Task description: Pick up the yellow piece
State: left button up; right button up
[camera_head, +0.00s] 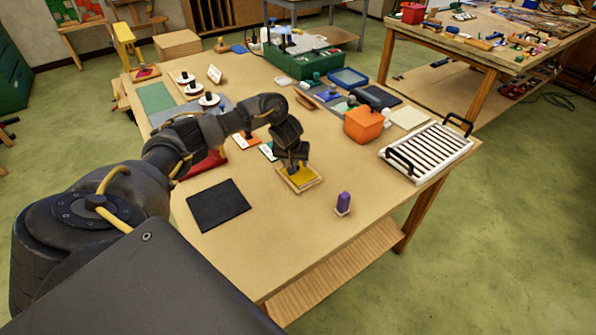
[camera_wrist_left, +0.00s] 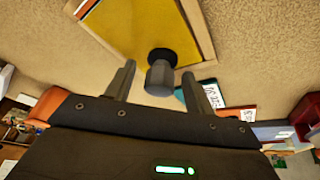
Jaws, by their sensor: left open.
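The yellow piece (camera_head: 301,178) lies in a shallow wooden frame (camera_head: 313,183) on the table; it also shows at the top of the left wrist view (camera_wrist_left: 135,22). A dark knob (camera_wrist_left: 160,76) stands up from the yellow piece. My left gripper (camera_head: 293,164) is above the piece and covers part of it in the head view. In the left wrist view its two fingers (camera_wrist_left: 158,71) are apart, with the knob showing between them; I cannot tell whether either touches it. My right gripper is not in view.
A black mat (camera_head: 218,205) lies in front, and a purple-topped block (camera_head: 343,203) stands to the right. An orange box (camera_head: 364,123) and a white slatted rack (camera_head: 428,152) are farther right. A green case (camera_head: 300,62) stands at the back. The front table area is mostly clear.

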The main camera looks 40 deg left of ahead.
pick_arm(q)
jog(key=c, duration=1)
jog(key=shift+r, duration=0.1)
jog(key=shift+r, duration=0.6)
jog(key=s+a+r+p, duration=0.3)
jog(key=s+a+r, duration=0.1)
jog(key=s+r, duration=0.7)
jog(key=shift+s+r, duration=0.35)
jog(key=shift+s, duration=0.9)
